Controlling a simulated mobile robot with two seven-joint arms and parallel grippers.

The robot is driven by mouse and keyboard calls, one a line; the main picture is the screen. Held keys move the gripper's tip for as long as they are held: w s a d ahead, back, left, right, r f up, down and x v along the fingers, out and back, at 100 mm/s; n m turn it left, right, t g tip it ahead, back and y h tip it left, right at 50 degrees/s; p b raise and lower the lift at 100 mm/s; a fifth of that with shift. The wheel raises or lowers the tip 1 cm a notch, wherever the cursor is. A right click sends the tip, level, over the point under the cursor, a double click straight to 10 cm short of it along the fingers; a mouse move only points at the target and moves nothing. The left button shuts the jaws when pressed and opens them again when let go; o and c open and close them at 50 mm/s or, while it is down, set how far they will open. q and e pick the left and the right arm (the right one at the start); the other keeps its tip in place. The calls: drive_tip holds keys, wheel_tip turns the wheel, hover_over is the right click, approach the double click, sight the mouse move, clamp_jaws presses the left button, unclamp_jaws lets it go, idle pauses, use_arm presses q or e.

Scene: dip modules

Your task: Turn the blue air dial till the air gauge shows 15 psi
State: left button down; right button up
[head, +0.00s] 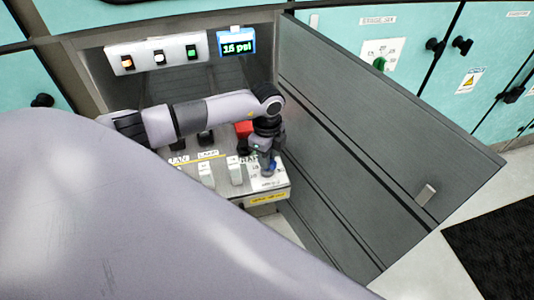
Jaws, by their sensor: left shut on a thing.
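The air gauge (237,43) is a small blue-framed display on the cabinet's upper right, and its green digits appear to read 15 psi, though they are small. The blue air dial (272,166) sits on the white plate at the right end of the panel inside the open cabinet. My left gripper (268,170) points down over the dial and is shut on it. The gripper's fingers hide most of the dial, so its pointer cannot be seen. My right gripper is not in view.
The grey cabinet door (370,130) stands open to the right of my left arm. A red block (243,130) and white switches (206,174) are close beside the gripper. My own large arm link fills the lower left.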

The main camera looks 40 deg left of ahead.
use_arm(q)
drive_tip(key=shift+a, duration=0.1)
idle(0.4)
drive_tip(key=c, duration=1.1)
unclamp_jaws()
drive_tip(key=shift+r, duration=3.65)
